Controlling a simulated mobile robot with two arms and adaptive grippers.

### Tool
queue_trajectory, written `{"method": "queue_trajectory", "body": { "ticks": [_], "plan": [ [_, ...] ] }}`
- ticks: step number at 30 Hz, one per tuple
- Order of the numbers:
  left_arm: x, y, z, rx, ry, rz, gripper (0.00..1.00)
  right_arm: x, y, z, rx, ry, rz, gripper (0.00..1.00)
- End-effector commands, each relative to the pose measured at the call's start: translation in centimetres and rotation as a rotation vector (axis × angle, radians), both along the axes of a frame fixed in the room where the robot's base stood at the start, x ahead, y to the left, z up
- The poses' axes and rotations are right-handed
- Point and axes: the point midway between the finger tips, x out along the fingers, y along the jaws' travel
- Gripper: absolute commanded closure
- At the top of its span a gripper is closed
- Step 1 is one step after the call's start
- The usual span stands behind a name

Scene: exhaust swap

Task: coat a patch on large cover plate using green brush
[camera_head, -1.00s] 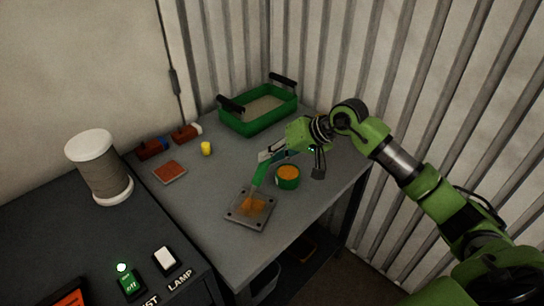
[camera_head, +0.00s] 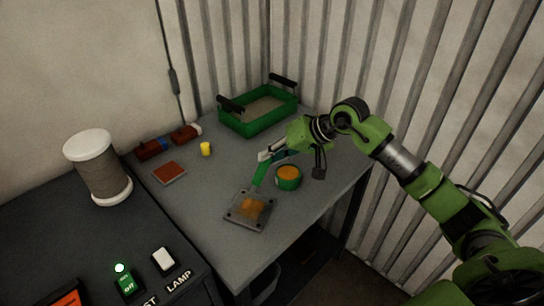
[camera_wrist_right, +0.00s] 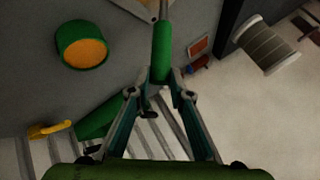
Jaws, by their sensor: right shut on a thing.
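The large cover plate (camera_head: 238,217) is a grey square plate with holes at its corners, lying flat on the grey table. An orange patch (camera_head: 252,208) covers part of its middle. My right gripper (camera_head: 265,156) is shut on the green brush (camera_head: 260,173), which points down at the plate. Whether its tip touches the plate I cannot tell. In the right wrist view the brush handle (camera_wrist_right: 162,50) stands between the fingertips, and only a corner of the plate shows at the top. A green pot of orange coating (camera_head: 288,183) stands right of the plate. My left gripper is not in view.
A green bin with black handles (camera_head: 258,122) stands at the back. A small red-brown plate (camera_head: 169,173), a yellow cylinder (camera_head: 206,149) and red-brown parts (camera_head: 185,134) lie on the left side. A wire spool (camera_head: 100,170) stands on the dark bench. The front table is clear.

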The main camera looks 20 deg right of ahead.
Motion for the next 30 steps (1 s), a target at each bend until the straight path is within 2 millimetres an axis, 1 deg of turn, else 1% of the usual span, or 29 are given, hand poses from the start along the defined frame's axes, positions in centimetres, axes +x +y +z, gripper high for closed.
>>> {"method": "queue_trajectory", "body": {
  "ticks": [11, 22, 30],
  "plan": [
    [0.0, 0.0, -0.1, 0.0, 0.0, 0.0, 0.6, -0.1, -0.1, -0.2, -0.002, 0.003, 0.001, 1.0],
    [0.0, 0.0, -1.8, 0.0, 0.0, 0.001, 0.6, -1.7, -1.6, -0.3, -0.004, 0.003, 0.0, 1.0],
    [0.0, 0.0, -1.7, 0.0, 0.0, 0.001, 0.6, -1.9, -1.7, 0.0, -0.002, 0.003, 0.001, 1.0]
  ]
}}
